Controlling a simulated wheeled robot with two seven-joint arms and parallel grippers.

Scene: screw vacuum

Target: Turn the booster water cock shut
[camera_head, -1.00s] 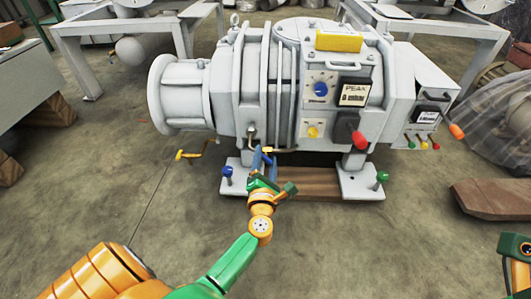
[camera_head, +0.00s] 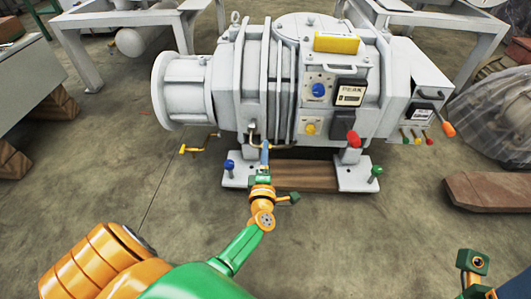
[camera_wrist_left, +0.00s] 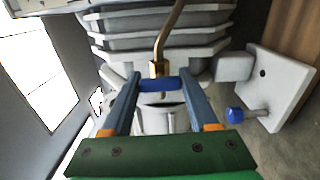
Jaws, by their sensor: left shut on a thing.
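The machine is a large pale grey vacuum unit (camera_head: 270,90). A short blue handle (camera_wrist_left: 160,84) sits on a brass fitting (camera_wrist_left: 157,68) at the end of a bent brown pipe, and I take it for the water cock. My left gripper (camera_head: 265,147) reaches the lower front of the machine. In the left wrist view its two blue fingers stand on either side of the blue handle, with the handle lying crosswise between them. In the head view the fingers hide the handle. Of my right arm only a part shows at the lower right; its fingers are out of view.
A yellow cock (camera_head: 195,149) sticks out left of the gripper. A blue-topped bolt (camera_head: 229,166) and a green-topped bolt (camera_head: 376,171) stand on the feet. A red knob (camera_head: 352,138) and an orange handle (camera_head: 448,129) are further right. The front floor is clear.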

